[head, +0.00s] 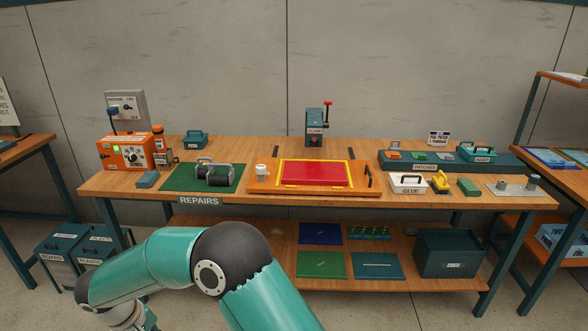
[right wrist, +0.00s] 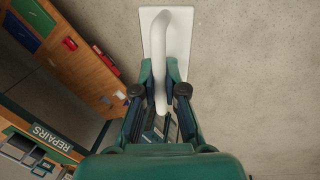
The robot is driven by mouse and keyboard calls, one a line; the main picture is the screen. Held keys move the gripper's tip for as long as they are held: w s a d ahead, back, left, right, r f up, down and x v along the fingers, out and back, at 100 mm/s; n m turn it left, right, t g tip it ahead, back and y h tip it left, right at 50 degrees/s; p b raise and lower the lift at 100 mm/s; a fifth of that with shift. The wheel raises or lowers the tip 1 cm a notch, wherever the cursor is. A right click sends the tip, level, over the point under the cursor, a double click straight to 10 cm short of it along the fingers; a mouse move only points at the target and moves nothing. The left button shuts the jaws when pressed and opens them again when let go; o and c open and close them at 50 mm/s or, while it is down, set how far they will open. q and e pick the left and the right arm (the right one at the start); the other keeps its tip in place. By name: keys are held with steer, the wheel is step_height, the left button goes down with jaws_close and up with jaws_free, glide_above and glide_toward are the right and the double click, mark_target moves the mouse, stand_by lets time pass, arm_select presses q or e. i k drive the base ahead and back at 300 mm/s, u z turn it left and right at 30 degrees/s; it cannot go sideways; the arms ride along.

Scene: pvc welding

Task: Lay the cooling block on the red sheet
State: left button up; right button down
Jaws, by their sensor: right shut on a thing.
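A white flat block with a curved bar handle (right wrist: 182,45), which I take to be the cooling block, is in the right wrist view. My right gripper (right wrist: 169,95) is shut on its handle, with pale floor behind. The held block does not show in the head view. The red sheet (head: 315,173) lies flat in a yellow-edged frame on an orange board at the middle of the bench, with nothing on top of it. My left gripper is not in view.
The bench (head: 270,204) also holds a green mat (head: 180,184) with a grey roller-like part, a white cup (head: 261,170), a dark pen-like tool (head: 369,177) and a white handled box (head: 408,184). A clamp (head: 315,127) stands behind the red sheet. A shelf with panels is below.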

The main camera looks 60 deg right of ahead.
mark_target(314, 172)
steer(key=u, duration=2.2)
steer(key=i, duration=0.1)
steer(key=z, duration=3.35)
